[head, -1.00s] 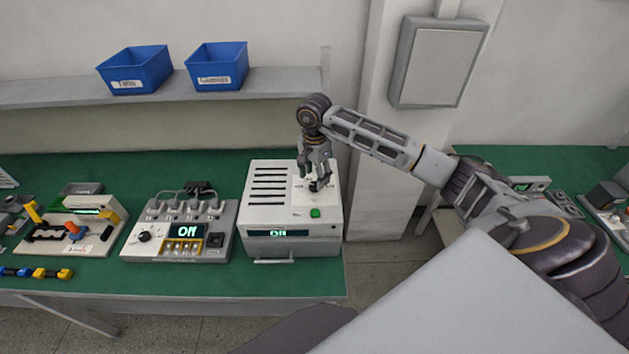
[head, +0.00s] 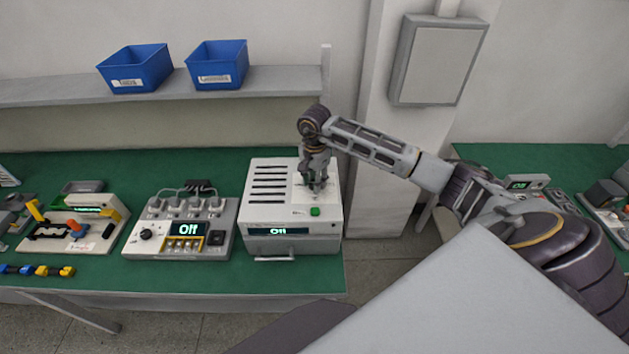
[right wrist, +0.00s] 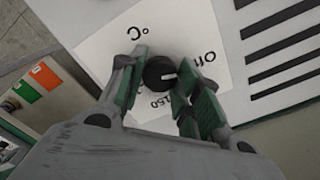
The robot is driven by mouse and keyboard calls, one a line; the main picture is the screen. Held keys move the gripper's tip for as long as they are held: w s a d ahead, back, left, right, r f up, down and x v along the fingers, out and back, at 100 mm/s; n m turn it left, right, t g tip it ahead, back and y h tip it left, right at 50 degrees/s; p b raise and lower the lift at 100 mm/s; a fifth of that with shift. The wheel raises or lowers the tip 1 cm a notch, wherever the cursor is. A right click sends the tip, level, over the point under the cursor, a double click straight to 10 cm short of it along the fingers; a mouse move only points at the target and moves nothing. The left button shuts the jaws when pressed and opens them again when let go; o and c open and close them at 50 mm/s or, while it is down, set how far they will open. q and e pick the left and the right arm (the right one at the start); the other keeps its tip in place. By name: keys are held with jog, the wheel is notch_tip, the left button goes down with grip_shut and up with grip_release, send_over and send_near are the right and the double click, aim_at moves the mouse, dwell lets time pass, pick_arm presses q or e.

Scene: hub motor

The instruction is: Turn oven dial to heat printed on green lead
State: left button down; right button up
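The oven (head: 260,222) is a white box with slots on top and a display (head: 277,231) that appears to read "Off". Its black dial (right wrist: 159,73) sits on a white label (right wrist: 150,30) showing "Off", "°C" and "150". The dial's white mark points towards "Off". My right gripper (head: 317,188) is down at the dial. In the right wrist view its two green-padded fingers (right wrist: 160,85) stand on either side of the dial, with the right one very close; I cannot tell whether they touch. I cannot make out a green lead. My left gripper is not in view.
Left of the oven stands a grey unit (head: 180,251) with a knob and an "Off" display. Further left is a fixture (head: 72,232) with yellow and orange parts. Two blue bins (head: 218,66) sit on the shelf. A second green table (head: 530,158) is at the right.

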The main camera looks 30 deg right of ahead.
jog(key=shift+c, duration=1.4)
